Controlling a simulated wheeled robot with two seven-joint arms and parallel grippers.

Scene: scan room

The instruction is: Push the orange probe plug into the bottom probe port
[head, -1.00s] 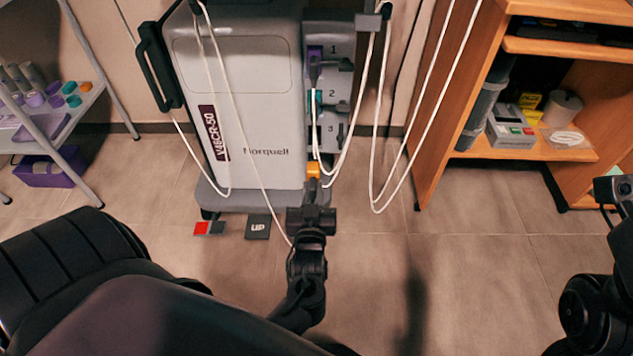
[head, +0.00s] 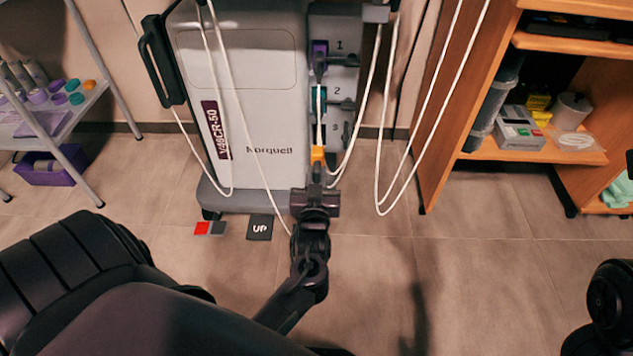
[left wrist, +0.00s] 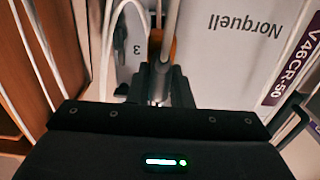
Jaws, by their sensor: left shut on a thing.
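My left gripper (head: 316,178) is shut on the orange probe plug (head: 317,153), in front of the lower end of the port panel (head: 345,110). The bottom probe port, by the label 3 (head: 335,127), is partly hidden by cables; whether the plug touches it I cannot tell. In the left wrist view, the gripper fingers (left wrist: 160,88) point at the panel and a little orange (left wrist: 172,48) shows past them. A purple plug (head: 320,52) sits by label 1 and a teal plug (head: 319,98) by label 2. My right gripper is out of view.
White cables (head: 372,90) hang in loops around the panel. The grey Norquell machine (head: 262,110) stands left of it, a wooden shelf unit (head: 440,120) to the right. A trolley (head: 60,125) stands at far left.

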